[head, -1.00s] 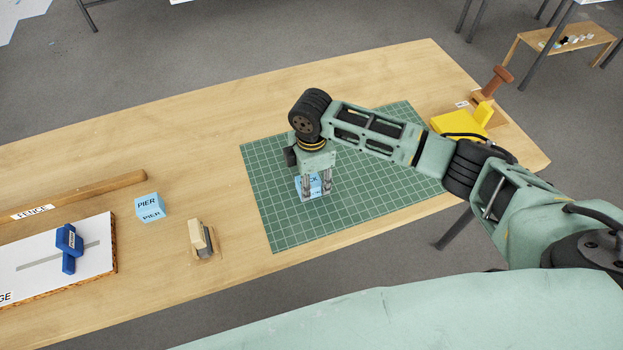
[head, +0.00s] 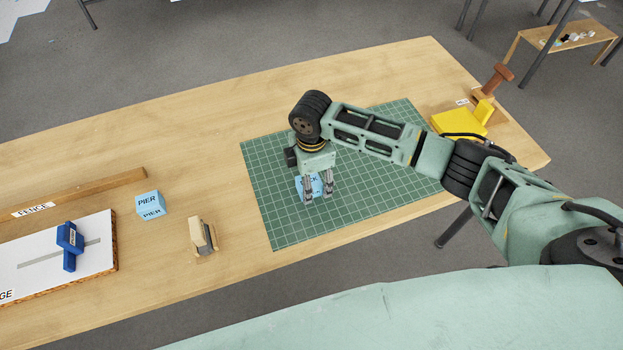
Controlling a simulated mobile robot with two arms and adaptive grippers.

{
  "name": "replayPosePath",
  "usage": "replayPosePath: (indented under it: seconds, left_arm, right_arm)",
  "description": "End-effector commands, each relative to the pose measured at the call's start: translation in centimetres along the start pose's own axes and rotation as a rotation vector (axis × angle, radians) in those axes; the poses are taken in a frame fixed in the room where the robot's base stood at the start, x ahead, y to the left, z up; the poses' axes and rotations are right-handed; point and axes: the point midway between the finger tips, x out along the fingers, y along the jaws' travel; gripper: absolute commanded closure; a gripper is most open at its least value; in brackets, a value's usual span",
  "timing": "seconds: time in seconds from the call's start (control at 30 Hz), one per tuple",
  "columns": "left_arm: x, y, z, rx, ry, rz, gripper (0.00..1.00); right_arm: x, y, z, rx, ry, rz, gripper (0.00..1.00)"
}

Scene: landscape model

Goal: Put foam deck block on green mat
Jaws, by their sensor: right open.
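The foam deck block (head: 315,187) is a light blue block with a partly hidden dark label. It sits on the green mat (head: 380,180), left of the mat's middle. My right gripper (head: 318,196) points down over the block, its fingers open on either side of it. The fingers cover part of the block, and I cannot tell whether either one touches it. The green mat is dark green with a pale grid and lies flat on the wooden table. My left gripper is not in view.
A blue block marked PIER (head: 151,205) and a beige and grey tool (head: 202,236) stand left of the mat. A wooden fence (head: 80,192) and a white board with a blue piece (head: 69,246) lie farther left. A yellow object (head: 459,122) is at right.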

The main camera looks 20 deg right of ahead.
Motion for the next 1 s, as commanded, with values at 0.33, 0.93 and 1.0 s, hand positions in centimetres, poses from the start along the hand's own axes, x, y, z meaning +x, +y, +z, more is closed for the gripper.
replayPosePath:
  seconds: [0.33, 0.93, 1.0]
  left_arm:
    - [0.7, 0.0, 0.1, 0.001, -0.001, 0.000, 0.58]
    - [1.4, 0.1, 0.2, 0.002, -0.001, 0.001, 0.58]
    - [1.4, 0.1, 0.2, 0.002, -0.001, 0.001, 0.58]
  right_arm:
    - [-5.5, 0.2, -0.1, -0.001, 0.003, 0.006, 0.43]
    - [-12.3, 0.0, 0.0, 0.001, 0.001, 0.000, 0.43]
    - [-12.3, 0.0, 0.0, 0.001, 0.001, 0.000, 0.43]
